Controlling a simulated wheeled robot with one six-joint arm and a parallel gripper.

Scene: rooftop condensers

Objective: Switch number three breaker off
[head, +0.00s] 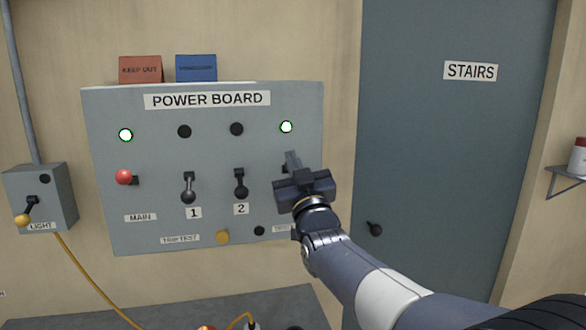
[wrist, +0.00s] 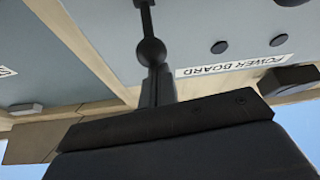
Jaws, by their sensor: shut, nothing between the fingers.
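The power board (head: 105,215) hangs on the wall in the head view. Its third breaker is mostly hidden behind my gripper (head: 291,158), and its number label cannot be read. The lamp (head: 286,127) above that column is lit. In the wrist view, turned upside down, a black ball-ended lever (wrist: 150,51) is right at the tips of my gripper (wrist: 157,84). Its ball end seems to point toward the board's top. My gripper is shut and empty; whether it touches the ball I cannot tell.
Breaker 1 (head: 188,195) and breaker 2 (head: 241,190) hang down under dark lamps. The red main switch (head: 123,177) has a lit lamp. A yellow trip test button (head: 222,237) is below. A light switch box (head: 55,185) is left, the stairs door (head: 450,150) right.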

